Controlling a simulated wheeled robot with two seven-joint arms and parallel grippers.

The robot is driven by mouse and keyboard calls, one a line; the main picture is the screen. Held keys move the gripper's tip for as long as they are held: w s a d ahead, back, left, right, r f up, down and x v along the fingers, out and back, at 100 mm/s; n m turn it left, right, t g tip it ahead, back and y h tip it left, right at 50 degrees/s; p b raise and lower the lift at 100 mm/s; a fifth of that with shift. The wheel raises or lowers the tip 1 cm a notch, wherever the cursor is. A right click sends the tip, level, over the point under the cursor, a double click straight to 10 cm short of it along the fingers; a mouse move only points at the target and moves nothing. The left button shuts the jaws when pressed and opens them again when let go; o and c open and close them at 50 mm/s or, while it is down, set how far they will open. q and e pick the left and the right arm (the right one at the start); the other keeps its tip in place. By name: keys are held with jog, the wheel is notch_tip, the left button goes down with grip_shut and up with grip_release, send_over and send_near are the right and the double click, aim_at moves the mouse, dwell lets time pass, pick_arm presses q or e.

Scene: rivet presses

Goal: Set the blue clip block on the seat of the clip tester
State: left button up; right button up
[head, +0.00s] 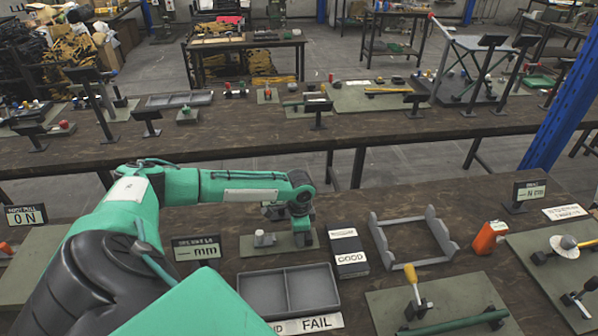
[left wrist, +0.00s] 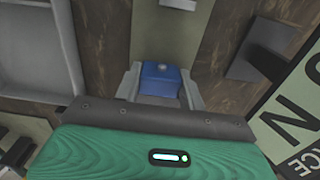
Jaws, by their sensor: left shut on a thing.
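My left gripper (head: 285,213) reaches in from the left and is held over the back of a small olive plate (head: 284,247). In the left wrist view its grey fingers (left wrist: 160,88) are shut on the blue clip block (left wrist: 160,76), one on each side of it. The block has a small round spot on top. The block does not show in the head view. A short light-grey post (head: 263,239) stands on the olive plate, in front of the gripper. I cannot tell for sure which fixture is the clip tester, and no seat is clearly visible. My right gripper is not in view.
A grey two-part tray (head: 246,293) lies in front of the olive plate, with a display reading mm (head: 197,249) to the left. A black-and-white GOOD box (head: 348,257) and a grey cradle (head: 441,231) stand to the right. A FAIL label (head: 317,323) lies in front.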

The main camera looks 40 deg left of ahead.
pick_arm(q)
jog(key=o, duration=0.9)
jog(key=shift+o, duration=0.2)
jog(key=shift+r, duration=0.2)
notch_tip(320, 180, up, 12)
jog(key=b, duration=0.2)
jog(key=shift+b, duration=0.4)
jog(key=shift+f, duration=0.1)
